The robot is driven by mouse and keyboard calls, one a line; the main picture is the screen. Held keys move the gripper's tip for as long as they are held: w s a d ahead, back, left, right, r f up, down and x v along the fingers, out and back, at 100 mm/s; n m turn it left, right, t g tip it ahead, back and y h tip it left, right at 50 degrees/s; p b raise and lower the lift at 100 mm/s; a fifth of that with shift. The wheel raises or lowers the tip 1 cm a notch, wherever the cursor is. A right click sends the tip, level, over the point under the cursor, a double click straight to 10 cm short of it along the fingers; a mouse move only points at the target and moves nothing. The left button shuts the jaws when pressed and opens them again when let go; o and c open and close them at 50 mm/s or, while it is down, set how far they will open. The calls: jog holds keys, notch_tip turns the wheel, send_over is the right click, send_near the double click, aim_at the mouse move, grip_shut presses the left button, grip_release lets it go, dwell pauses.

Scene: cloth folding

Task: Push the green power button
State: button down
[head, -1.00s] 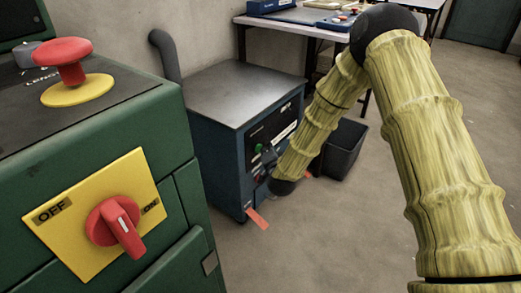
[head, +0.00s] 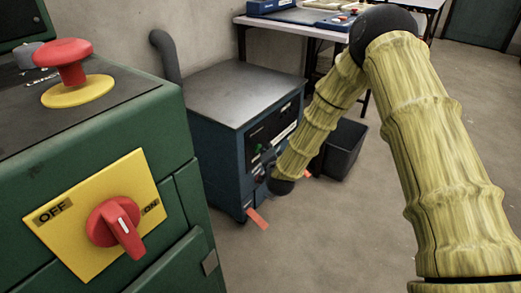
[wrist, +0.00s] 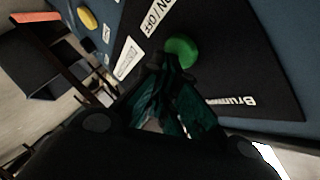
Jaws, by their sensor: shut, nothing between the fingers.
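The green power button (wrist: 182,51) is a round knob on the black front panel of a blue machine, beside the "ON/OFF" label. In the head view the button (head: 259,148) is small, at the machine's front. My gripper (wrist: 167,70) is shut and empty. Its dark fingertips are right by the button's lower left edge in the wrist view; I cannot tell whether they touch it. In the head view my gripper (head: 265,166) is dark and partly hidden by my arm, just below the button.
A blue machine (head: 228,92) with a grey top stands on the floor. A green cabinet (head: 130,118) with a red knob (head: 66,60) and a red OFF/ON switch (head: 115,222) is close at left. A black bin (head: 343,150) stands behind my arm. Floor at front is clear.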

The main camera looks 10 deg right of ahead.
jog(key=shift+w+a, duration=0.2)
jog(key=shift+s+d, duration=0.1)
jog(key=shift+d, duration=0.05)
dwell(0.3)
jog(key=shift+s+d+p, duration=0.1)
jog(key=shift+s+p, duration=0.1)
jog(key=shift+p, duration=0.1)
jog(key=shift+d, duration=0.1)
jog(key=s+d+p, duration=0.1)
jog(key=s+d, duration=0.3)
jog(key=shift+s+p, duration=0.15)
jog(key=shift+p, duration=0.25)
dwell(0.3)
